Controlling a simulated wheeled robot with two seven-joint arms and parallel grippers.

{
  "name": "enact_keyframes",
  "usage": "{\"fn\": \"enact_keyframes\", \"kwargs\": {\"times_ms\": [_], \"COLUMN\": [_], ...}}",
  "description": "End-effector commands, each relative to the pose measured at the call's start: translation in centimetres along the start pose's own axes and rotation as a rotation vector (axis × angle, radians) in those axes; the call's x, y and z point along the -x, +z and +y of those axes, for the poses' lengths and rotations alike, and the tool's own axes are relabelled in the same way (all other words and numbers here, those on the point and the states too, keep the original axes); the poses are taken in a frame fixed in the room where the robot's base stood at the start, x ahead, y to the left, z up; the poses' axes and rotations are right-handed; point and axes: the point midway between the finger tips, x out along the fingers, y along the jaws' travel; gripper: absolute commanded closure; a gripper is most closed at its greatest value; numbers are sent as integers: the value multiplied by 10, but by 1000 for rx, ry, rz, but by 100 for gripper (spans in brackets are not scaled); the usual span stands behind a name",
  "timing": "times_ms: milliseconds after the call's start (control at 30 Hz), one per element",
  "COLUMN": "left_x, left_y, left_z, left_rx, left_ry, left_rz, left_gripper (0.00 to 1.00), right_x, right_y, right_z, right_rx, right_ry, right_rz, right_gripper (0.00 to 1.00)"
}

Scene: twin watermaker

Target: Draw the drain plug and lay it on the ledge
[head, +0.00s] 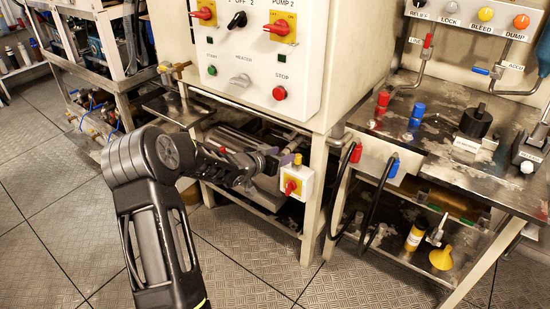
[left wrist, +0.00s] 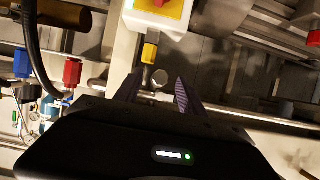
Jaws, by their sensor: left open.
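My left gripper (head: 284,160) reaches in from the left, below the white control box. In the left wrist view its two dark fingers (left wrist: 157,88) stand apart with no held object visible. A small round metal knob (left wrist: 160,77) shows close to and between the fingertips; it may be the drain plug, but I cannot tell for sure. A yellow fitting (left wrist: 150,52) is just beyond it. A narrow steel ledge (head: 168,108) juts out at the left of the frame. My right gripper is not in view.
Frame legs and black hoses (head: 374,205) stand to the right. A steel bench (head: 445,135) carries valves and fittings.

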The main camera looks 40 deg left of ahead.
Motion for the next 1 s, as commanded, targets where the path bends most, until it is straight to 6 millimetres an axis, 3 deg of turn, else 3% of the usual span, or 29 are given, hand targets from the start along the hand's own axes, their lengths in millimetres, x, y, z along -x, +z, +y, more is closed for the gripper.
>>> {"fn": "enact_keyframes", "kwargs": {"times_ms": [300, 867, 1000], "left_x": [-2, -2, -2], "left_y": [0, 0, 0], "left_z": [0, 0, 0], "left_rx": [0, 0, 0], "left_ry": [-1, -1, -1], "left_rz": [0, 0, 0], "left_gripper": [54, 99, 100], "right_x": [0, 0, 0], "right_y": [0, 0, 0], "right_z": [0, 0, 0], "right_rx": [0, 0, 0], "right_ry": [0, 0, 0], "right_rz": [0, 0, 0], "right_gripper": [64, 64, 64]}}
